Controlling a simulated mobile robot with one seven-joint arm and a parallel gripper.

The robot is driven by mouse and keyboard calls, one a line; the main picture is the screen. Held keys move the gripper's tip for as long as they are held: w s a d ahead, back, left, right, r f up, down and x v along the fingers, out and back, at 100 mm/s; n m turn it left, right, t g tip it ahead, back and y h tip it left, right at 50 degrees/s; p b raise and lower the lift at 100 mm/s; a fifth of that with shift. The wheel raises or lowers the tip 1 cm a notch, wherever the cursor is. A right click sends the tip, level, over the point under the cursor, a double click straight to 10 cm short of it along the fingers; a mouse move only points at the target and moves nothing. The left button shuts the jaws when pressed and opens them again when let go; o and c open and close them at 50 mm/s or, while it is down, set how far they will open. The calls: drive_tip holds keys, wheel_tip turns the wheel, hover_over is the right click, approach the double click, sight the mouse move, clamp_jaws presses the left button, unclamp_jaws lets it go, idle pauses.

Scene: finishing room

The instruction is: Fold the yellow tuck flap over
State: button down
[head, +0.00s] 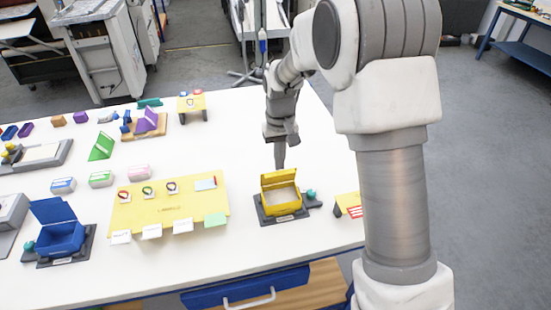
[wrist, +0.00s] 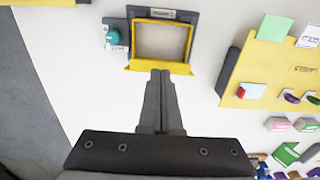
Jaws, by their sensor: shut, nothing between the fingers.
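The yellow box (head: 282,203) sits open on a dark base, with its yellow tuck flap (head: 279,179) standing up along the far edge. In the wrist view the box's yellow rim (wrist: 191,42) frames a pale inside, and the flap (wrist: 135,66) shows edge-on as a strip along the near side. My gripper (head: 280,166) is shut and empty, pointing down just behind the flap. In the wrist view the shut fingertips (wrist: 160,73) overlap the flap's outer edge; I cannot tell whether they touch it.
A teal knob (head: 311,194) is on the base beside the box. A yellow board (head: 150,216) with rings and cards lies to the left. A blue box (head: 60,237) with a raised lid is farther left. A small yellow stand (head: 347,204) is to the right. White table is clear behind the box.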

wheel_tip(320, 180, up, 9)
drive_tip(key=p, duration=0.5)
drive_tip(key=shift+f, duration=0.2)
idle(0.5)
drive_tip(key=s+d+r+m+t+b, duration=0.1)
drive_tip(key=s+d+r, duration=0.2)
drive_tip(key=s+r, duration=0.25)
drive_tip(key=s+d+r+t, duration=0.2)
drive_tip(key=s+d+r, duration=0.1)
drive_tip(key=s+r, duration=0.25)
drive_tip(key=s+d+r+t+b, duration=0.1)
drive_tip(key=s+d, duration=0.1)
drive_tip(key=s, duration=0.5)
drive_tip(key=s+d+m+t+b, duration=0.1)
drive_tip(key=s+d, duration=0.1)
drive_tip(key=s, duration=0.6)
drive_tip(key=shift+d+r+t, duration=0.15)
drive_tip(key=shift+r+t, duration=0.15)
drive_tip(key=shift+r, duration=0.05)
